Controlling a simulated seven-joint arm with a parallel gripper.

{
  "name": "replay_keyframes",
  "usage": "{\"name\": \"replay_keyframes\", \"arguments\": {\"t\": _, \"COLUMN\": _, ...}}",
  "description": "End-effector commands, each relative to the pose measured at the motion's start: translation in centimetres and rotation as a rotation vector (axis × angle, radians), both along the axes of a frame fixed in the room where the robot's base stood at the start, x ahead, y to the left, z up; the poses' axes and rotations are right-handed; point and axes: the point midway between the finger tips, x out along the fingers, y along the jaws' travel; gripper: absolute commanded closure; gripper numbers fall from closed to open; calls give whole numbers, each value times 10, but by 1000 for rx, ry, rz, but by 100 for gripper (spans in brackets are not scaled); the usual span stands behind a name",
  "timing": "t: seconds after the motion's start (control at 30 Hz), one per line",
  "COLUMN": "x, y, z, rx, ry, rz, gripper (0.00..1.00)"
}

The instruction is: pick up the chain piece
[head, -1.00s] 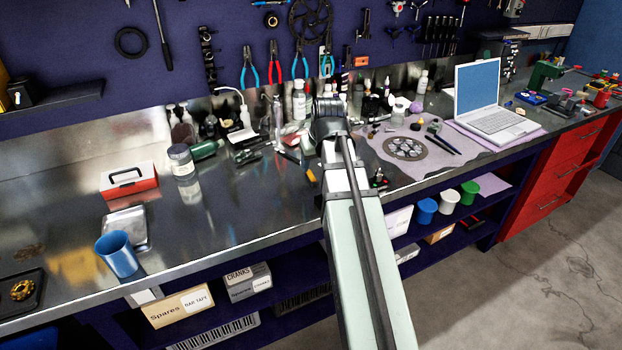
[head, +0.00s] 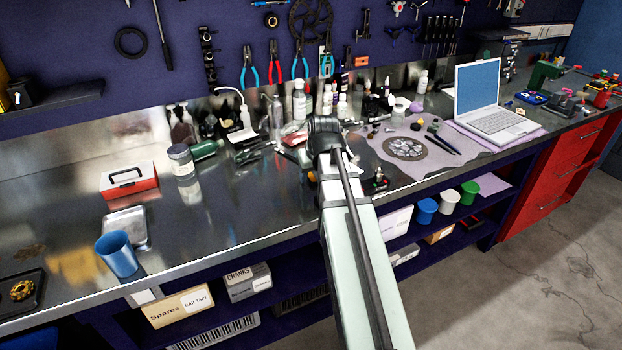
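I cannot make out the chain piece for certain in the head view. It may be among the small dark items on the steel bench (head: 240,207), or hidden behind my arm. My arm reaches from the bottom of the picture over the bench, and its dark far joint covers part of the cluttered middle. My gripper is hidden behind this joint, so its fingers and anything between them do not show.
Bottles (head: 299,100) and tools crowd the bench behind my arm. A lilac mat (head: 383,160) with a sprocket (head: 405,148) and the laptop (head: 478,95) are to the right. A red box (head: 128,181), jar (head: 181,160) and blue cup (head: 117,254) are left. Bare steel lies between.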

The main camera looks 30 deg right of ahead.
Motion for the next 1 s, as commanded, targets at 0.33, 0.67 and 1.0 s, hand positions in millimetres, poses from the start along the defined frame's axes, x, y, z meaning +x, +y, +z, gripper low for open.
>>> {"name": "replay_keyframes", "arguments": {"t": 0.33, "x": 0, "y": 0, "z": 0, "rx": 0, "ry": 0, "rz": 0, "gripper": 85}}
{"name": "replay_keyframes", "arguments": {"t": 0.67, "x": 0, "y": 0, "z": 0, "rx": 0, "ry": 0, "rz": 0, "gripper": 100}}
{"name": "replay_keyframes", "arguments": {"t": 1.0, "x": 1, "y": 0, "z": 10, "rx": 0, "ry": -3, "rz": 0, "gripper": 100}}
